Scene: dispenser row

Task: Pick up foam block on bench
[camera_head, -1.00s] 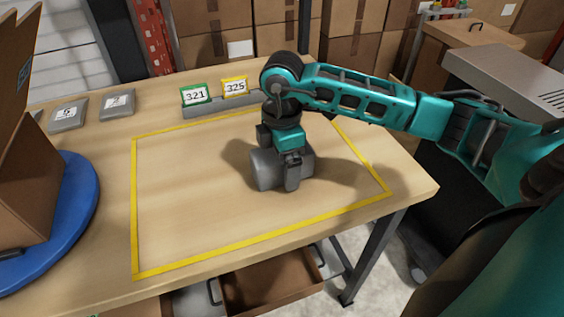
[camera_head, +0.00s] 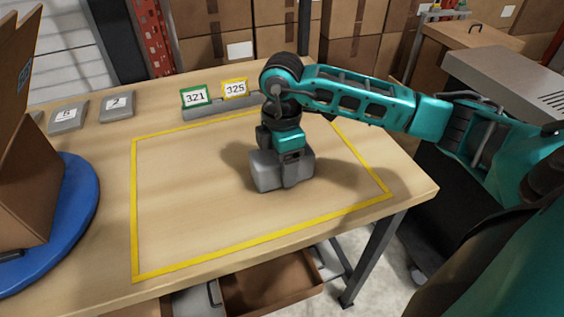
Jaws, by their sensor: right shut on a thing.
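The foam block (camera_head: 267,178) is a grey block on the wooden bench (camera_head: 200,205), inside the yellow taped rectangle, towards its right side. My right gripper (camera_head: 291,172) comes down on it from above, with its fingers around the block. It is shut on the block. The gripper and wrist hide part of the block's top and near side. The block looks to be resting on the bench; I cannot see any gap under it. My left gripper is not in view.
Number cards 321 (camera_head: 195,96) and 325 (camera_head: 235,88) stand in a grey holder behind the rectangle. Grey numbered blocks (camera_head: 68,117) lie at the back left. A cardboard box (camera_head: 30,190) stands on a blue round plate (camera_head: 78,200) at left. The rectangle's left part is clear.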

